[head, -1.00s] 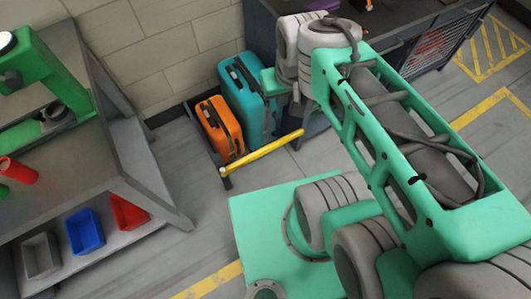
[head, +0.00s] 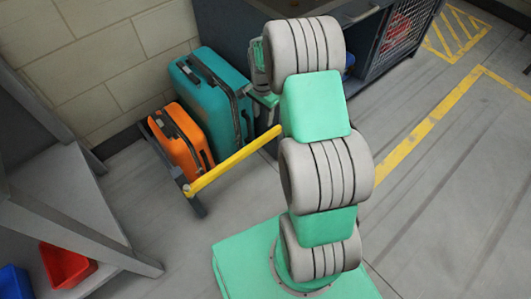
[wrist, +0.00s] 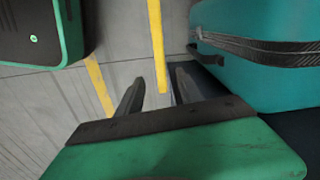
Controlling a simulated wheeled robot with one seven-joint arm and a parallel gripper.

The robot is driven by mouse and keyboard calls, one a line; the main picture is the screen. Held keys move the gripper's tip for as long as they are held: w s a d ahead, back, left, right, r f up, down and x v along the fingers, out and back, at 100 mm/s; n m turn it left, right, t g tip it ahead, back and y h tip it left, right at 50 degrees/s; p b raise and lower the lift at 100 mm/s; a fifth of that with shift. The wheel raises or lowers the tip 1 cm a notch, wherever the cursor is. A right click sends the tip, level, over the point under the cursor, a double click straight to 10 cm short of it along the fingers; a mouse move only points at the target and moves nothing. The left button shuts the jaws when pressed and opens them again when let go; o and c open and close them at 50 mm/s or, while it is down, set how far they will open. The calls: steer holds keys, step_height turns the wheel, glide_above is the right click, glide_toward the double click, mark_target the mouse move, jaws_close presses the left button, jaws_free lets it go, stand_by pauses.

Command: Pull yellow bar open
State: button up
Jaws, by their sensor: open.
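The yellow bar (head: 232,162) runs slantwise in front of the two suitcases in the head view, its near left end on a dark post. In the wrist view the yellow bar (wrist: 157,40) comes down from the top edge and its end shows between the finger tips. My gripper (wrist: 159,76) is open, with one dark finger on each side of the bar. I cannot tell whether either finger touches it.
A teal suitcase (head: 212,100) and an orange suitcase (head: 180,142) stand behind the bar. The teal suitcase (wrist: 255,50) is close on the right in the wrist view. A dark cabinet (head: 235,25) stands behind. A grey bench (head: 60,190) is at left. Floor at right is clear.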

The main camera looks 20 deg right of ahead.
steer(key=m+b, duration=0.1)
glide_above(266, 135)
step_height(266, 135, down, 7)
steer(key=shift+r, duration=0.1)
step_height(266, 135, down, 7)
steer(key=shift+f+b, duration=0.15)
steer(key=shift+b, duration=1.05)
jaws_close()
